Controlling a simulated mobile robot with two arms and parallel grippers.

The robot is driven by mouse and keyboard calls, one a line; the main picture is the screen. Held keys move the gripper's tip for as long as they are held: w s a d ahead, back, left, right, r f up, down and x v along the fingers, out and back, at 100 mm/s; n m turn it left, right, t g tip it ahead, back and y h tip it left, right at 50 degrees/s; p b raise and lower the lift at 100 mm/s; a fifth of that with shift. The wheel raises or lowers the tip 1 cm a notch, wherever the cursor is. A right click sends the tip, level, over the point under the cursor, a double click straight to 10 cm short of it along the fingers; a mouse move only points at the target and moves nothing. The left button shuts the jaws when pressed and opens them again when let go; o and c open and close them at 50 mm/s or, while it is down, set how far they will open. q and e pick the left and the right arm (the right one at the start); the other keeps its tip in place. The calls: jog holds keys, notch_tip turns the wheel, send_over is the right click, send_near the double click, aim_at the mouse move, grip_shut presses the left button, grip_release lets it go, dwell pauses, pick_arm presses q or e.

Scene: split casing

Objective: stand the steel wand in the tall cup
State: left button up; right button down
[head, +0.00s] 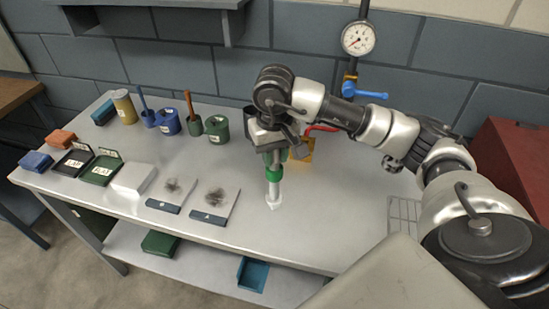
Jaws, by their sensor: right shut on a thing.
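My right gripper (272,152) points down over the middle of the table and is shut on the steel wand (273,192). The wand is a pale metal rod with a green band, held roughly upright, its lower end close to the tabletop. I cannot tell whether it touches. A dark cylindrical vessel (249,116) stands just behind the gripper, partly hidden by it; I cannot tell for certain whether it is the tall cup. My left gripper is not in view.
Blue cups (168,122) and green cups (217,129), some with sticks, stand at the back left. A tan cylinder (124,106), flat boxes and two smudged plates (214,200) lie leftward. An orange piece (302,150) is behind the gripper. A red cabinet (515,160) stands at right.

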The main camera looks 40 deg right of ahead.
aim_at(275, 168)
notch_tip(275, 168, down, 2)
jog(key=shift+s+f+p, duration=0.1)
jog(key=shift+p, duration=0.3)
jog(key=shift+f, duration=0.3)
jog(key=shift+f+b, duration=0.1)
jog(key=shift+b, duration=0.25)
jog(key=c, duration=0.9)
grip_release()
jog(key=shift+c, duration=0.2)
